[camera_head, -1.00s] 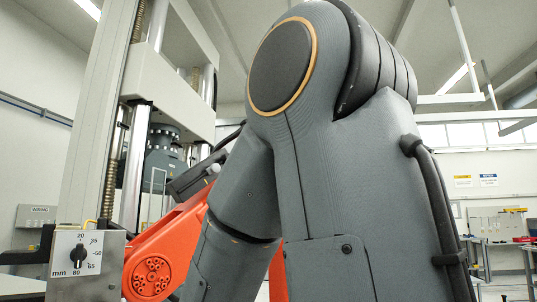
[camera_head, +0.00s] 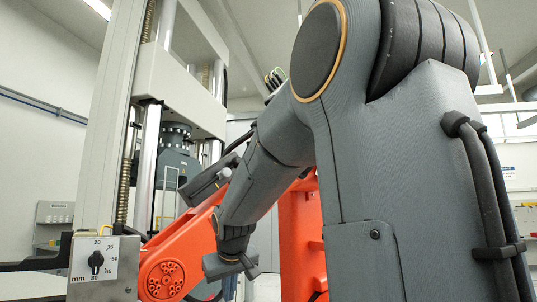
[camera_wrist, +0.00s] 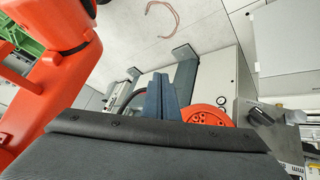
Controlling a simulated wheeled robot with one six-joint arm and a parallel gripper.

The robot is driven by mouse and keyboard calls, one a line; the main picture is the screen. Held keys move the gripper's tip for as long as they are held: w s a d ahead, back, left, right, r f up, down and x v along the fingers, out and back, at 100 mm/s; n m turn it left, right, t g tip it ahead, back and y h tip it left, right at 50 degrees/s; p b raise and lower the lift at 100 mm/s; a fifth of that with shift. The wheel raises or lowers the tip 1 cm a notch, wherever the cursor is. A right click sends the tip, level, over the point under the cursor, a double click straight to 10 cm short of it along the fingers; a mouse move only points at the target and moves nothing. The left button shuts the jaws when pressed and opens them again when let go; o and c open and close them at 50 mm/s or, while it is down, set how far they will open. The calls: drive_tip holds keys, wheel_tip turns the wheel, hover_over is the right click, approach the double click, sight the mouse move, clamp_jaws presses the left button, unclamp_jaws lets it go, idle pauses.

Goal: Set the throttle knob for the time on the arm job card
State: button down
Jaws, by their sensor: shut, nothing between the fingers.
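A black knob (camera_head: 96,262) sits on a white dial plate on a grey metal box at the lower left of the head view. Its scale is marked in mm, from 20 round to 80. I cannot tell its exact setting. A dark knob on a grey box (camera_wrist: 262,116) shows at the right in the wrist view; its markings are unreadable. Which knob is the throttle is not clear, and no arm job card can be made out. My gripper (camera_wrist: 168,88) is shut and empty, its blue-grey fingers together, apart from both knobs in the picture.
A tall testing machine (camera_head: 179,78) stands at the left behind the dial. An orange arm part with a round bolted disc (camera_head: 165,279) is close right of the dial box. A reddish cable loop (camera_wrist: 163,18) lies on the pale floor in the wrist view.

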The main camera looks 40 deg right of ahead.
drive_tip(key=s+d+r+t+h+p, duration=0.1)
drive_tip(key=d+r, duration=0.5)
drive_tip(key=r, duration=0.7)
drive_tip(key=s+d+r+m+t+h+p, duration=0.1)
drive_tip(key=d+r+h, duration=0.2)
drive_tip(key=r, duration=1.1)
drive_tip(key=s+d+r+m+t+h+p, duration=0.1)
drive_tip(key=d+r+h, duration=0.1)
drive_tip(key=d+r, duration=0.8)
wheel_tip(320, 180, up, 4)
drive_tip(key=shift+s+r+t+h, duration=0.1)
drive_tip(key=shift+s+t+h, duration=0.2)
drive_tip(key=shift+s+h, duration=0.1)
drive_tip(key=shift+w+p, duration=0.15)
drive_tip(key=shift+p, duration=0.15)
drive_tip(key=w, duration=0.8)
drive_tip(key=shift+w+p, duration=0.35)
drive_tip(key=shift+p, duration=0.05)
drive_tip(key=shift+w, duration=0.1)
drive_tip(key=shift+w, duration=0.3)
drive_tip(key=shift+w, duration=0.5)
idle(1.3)
